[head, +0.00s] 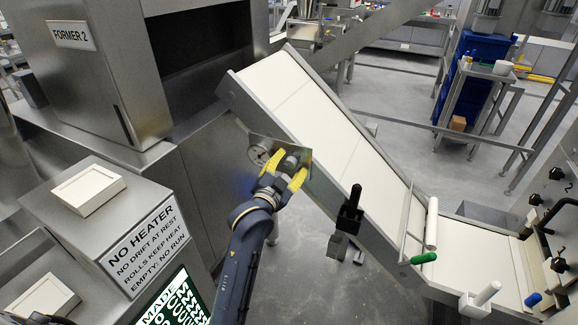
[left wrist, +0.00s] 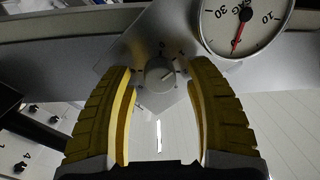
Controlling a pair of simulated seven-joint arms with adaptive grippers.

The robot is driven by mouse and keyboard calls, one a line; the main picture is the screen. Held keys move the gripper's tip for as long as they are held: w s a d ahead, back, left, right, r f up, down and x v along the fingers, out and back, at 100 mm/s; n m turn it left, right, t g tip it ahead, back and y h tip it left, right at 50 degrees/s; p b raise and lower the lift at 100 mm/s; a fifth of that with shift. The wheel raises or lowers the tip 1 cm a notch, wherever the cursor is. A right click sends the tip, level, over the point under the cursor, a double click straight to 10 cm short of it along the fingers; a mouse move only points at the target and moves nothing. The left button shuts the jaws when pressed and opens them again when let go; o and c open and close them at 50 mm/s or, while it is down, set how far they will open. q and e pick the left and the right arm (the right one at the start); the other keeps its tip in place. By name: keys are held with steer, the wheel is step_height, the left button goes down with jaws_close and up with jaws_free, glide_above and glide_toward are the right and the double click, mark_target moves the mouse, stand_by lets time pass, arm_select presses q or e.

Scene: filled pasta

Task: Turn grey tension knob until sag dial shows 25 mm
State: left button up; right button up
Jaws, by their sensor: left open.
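The grey tension knob (left wrist: 160,74) sits on a metal plate at the side of the inclined conveyor, with a pointer line on its face. My left gripper (head: 284,169) is open, its yellow fingers on either side of the knob in the left wrist view (left wrist: 160,85); gaps show between knob and fingers, so I see no contact. The round white sag dial (head: 260,152) is beside the knob. In the left wrist view the dial (left wrist: 262,22) is tilted and cut by the top edge. Its red needle points between the 30 and 10 marks; the exact value is unclear.
The white conveyor belt (head: 318,110) slopes down to the right. A black handle (head: 350,208) on a grey block sticks out from its side. The FORMER 2 machine (head: 85,85) stands at left.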

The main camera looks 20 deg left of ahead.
arm_select(q)
jaws_close()
stand_by(0.4)
steer(key=shift+n, duration=0.3)
steer(key=n, duration=0.4)
steer(key=shift+r, duration=0.1)
steer(key=shift+r+n+g, duration=0.1)
steer(key=shift+n+g, duration=0.2)
steer(key=shift+n, duration=1.8)
